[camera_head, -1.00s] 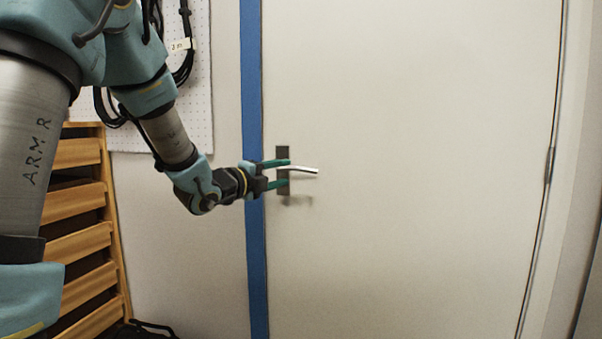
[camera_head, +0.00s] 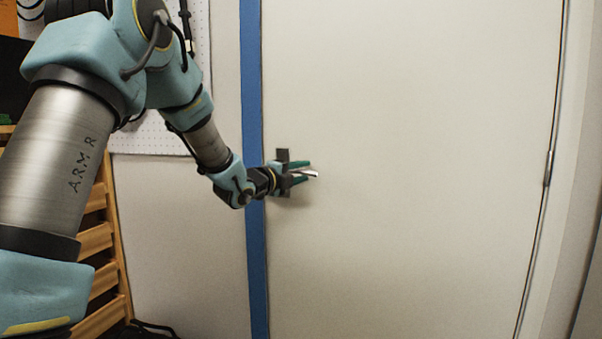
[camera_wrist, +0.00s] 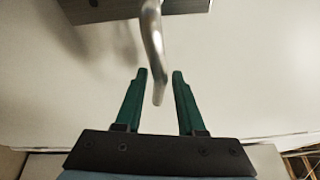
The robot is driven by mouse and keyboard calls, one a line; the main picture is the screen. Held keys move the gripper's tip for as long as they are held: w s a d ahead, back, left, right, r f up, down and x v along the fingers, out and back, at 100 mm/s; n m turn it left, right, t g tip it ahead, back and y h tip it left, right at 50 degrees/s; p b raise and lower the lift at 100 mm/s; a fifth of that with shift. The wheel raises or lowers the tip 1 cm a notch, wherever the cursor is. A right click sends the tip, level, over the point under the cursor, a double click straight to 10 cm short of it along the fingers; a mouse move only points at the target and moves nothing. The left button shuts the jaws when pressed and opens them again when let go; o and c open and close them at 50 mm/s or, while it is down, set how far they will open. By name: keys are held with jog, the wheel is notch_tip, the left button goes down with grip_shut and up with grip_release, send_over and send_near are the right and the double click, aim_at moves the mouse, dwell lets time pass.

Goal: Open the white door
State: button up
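The white door (camera_head: 420,130) fills the middle and right of the head view and looks closed. Its silver lever handle (camera_head: 312,174) sticks out to the right from a dark plate (camera_head: 283,155) near the door's left edge. My gripper (camera_head: 308,171) is at the handle, with one green finger above the lever and one below. In the wrist view, the handle (camera_wrist: 153,45) reaches down so that its tip lies between the two fingertips (camera_wrist: 160,75). The fingers are open, with a gap visible on both sides of the lever.
A blue strip (camera_head: 252,200) runs down the door's left edge. A hinge (camera_head: 549,168) shows on the right edge. A wooden slatted rack (camera_head: 100,245) and a white pegboard (camera_head: 150,140) stand to the left. The door's face is otherwise clear.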

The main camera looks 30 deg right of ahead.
grip_shut()
dwell(1.1)
